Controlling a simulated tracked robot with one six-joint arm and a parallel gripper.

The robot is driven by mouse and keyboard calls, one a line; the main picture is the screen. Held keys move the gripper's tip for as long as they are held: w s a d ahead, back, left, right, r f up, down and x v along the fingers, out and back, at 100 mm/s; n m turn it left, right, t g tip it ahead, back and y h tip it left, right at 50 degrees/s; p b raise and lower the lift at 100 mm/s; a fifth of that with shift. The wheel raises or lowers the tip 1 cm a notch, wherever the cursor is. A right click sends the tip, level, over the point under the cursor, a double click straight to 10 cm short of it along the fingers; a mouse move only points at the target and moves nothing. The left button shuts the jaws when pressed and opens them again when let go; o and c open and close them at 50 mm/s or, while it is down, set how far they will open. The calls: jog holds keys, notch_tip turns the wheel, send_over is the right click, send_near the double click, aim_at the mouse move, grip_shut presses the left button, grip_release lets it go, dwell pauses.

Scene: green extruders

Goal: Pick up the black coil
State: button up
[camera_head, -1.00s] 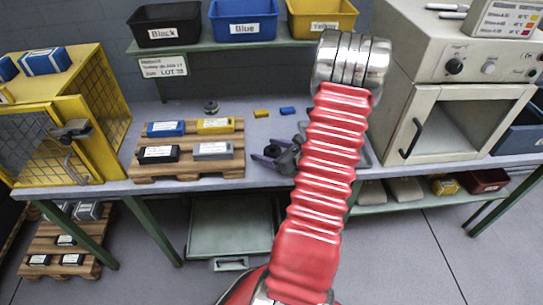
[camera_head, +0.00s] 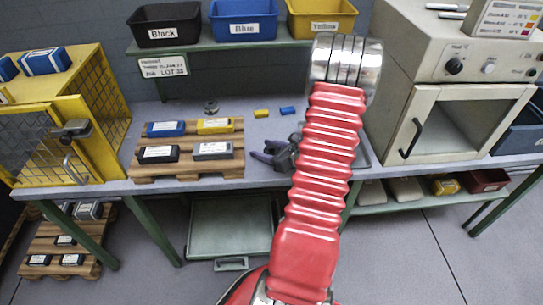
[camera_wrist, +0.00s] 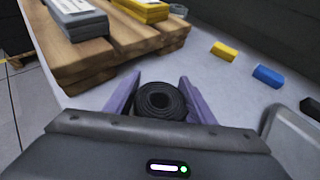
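The black coil (camera_wrist: 160,101) is a dark ridged ring with a hole in its middle. In the wrist view it sits between the two purple fingers of my gripper (camera_wrist: 160,76). The fingers are spread, one on either side of the coil; whether they touch it is hard to tell. In the head view my gripper (camera_head: 270,155) is low over the table, just right of the wooden pallet, partly hidden by my red arm. The coil cannot be made out clearly there.
A wooden pallet (camera_head: 187,170) with labelled blocks stands close left of my gripper. A yellow block (camera_head: 261,114) and a blue block (camera_head: 287,110) lie behind it. A grey tray (camera_wrist: 292,140) is close on the right.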

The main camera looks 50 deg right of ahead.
jog(key=c, duration=0.7)
jog(key=shift+r, duration=5)
